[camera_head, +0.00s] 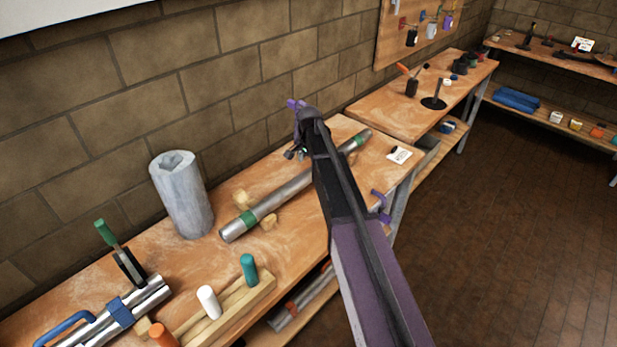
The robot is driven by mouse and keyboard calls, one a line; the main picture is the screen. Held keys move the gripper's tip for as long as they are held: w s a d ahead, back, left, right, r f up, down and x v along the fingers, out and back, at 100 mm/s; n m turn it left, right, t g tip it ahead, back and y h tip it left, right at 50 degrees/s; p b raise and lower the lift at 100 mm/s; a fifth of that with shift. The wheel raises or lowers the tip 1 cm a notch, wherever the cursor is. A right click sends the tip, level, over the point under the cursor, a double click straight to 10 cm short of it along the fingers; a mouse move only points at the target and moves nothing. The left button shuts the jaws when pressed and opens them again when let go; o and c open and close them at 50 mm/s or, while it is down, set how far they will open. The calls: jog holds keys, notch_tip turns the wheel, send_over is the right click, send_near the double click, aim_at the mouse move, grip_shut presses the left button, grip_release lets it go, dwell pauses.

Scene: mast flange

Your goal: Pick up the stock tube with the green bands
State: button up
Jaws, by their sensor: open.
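The stock tube (283,196) is a long grey metal tube with a green band near each end. It lies slantwise on the wooden workbench (215,257), on small wooden blocks (268,222). My gripper (296,128) is at the end of my dark and purple arm, which crosses in front of the tube and hides a middle stretch of it. The gripper appears above the bench, toward its back edge, and looks empty. It is small and dark in the view, so its exact height over the tube cannot be told.
A grey cylinder (182,195) stands upright by the brick wall. At the front left are a clamped metal tube with a blue band (120,312) and a wooden rack (236,308) with coloured pegs. Another tube (300,302) lies on the lower shelf. Open floor is on the right.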

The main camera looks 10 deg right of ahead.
aim_at(309, 171)
jog(key=shift+f, duration=0.15)
jog(key=shift+w+a+f+b, duration=0.1)
jog(key=shift+f+b, duration=1.15)
jog(key=shift+b, duration=0.05)
jog(key=shift+w+f+b, duration=0.1)
jog(key=shift+f+b, duration=1.1)
jog(key=shift+b, duration=0.1)
jog(key=c, duration=1.3)
jog(key=shift+r, duration=0.2)
notch_tip(309, 171, up, 10)
jog(key=p, duration=1)
jog(key=shift+f, duration=0.2)
